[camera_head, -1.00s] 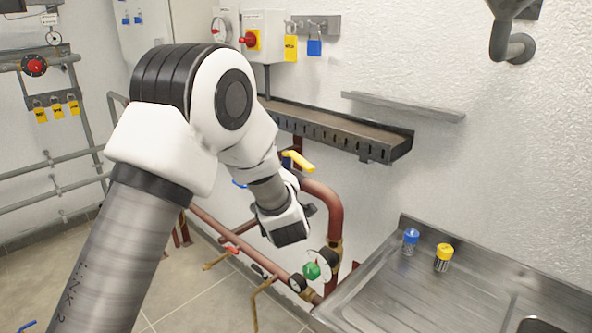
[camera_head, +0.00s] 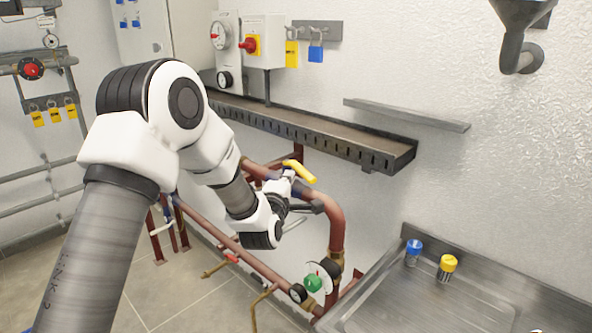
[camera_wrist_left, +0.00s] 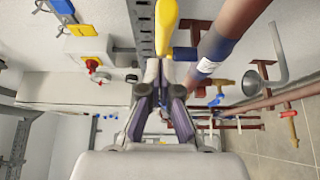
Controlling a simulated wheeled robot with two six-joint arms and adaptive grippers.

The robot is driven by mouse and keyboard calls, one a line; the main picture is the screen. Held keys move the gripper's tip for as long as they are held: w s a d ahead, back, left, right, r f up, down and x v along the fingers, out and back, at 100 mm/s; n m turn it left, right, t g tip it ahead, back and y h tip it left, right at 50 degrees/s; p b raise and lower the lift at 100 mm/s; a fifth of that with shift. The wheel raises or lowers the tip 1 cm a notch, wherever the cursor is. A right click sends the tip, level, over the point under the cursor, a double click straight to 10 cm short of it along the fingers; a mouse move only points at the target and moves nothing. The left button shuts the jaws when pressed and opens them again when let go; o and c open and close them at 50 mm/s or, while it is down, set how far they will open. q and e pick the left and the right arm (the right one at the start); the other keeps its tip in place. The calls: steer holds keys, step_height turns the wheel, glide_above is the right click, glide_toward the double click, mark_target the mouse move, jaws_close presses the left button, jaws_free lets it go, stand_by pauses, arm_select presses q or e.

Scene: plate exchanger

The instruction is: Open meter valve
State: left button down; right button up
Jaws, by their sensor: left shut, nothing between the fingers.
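A yellow lever handle (camera_head: 300,171) sits on the red-brown pipework below the wall tray; it also shows in the wrist view (camera_wrist_left: 166,25). I cannot tell for sure that it is the meter valve. My left gripper (camera_head: 287,178) is beside this handle. In the wrist view its fingers (camera_wrist_left: 161,68) are shut with nothing between them, and the handle lies just beyond the tips. I cannot tell whether they touch. My right gripper is not in view.
A metal cable tray (camera_head: 310,130) runs along the wall above the handle. A thick red-brown pipe (camera_head: 336,225) bends down close to the right of my gripper. A steel sink (camera_head: 400,305) with blue and yellow caps stands at the right. Switch boxes (camera_head: 263,40) hang above.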

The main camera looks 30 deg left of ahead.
mark_target(307, 179)
arm_select(q)
steer(key=shift+w+d, duration=0.65)
steer(key=shift+w, duration=0.3)
steer(key=shift+w+d+f, duration=0.1)
steer(key=shift+f, duration=0.05)
steer(key=w+b, duration=0.1)
steer(key=b, duration=0.1)
steer(key=w+d+b, duration=0.1)
steer(key=b, duration=0.1)
steer(key=shift+d+f, duration=0.15)
steer(key=shift+d, duration=0.15)
steer(key=shift+w+d+r, duration=0.2)
steer(key=shift+d, duration=0.05)
steer(key=shift+r, duration=0.2)
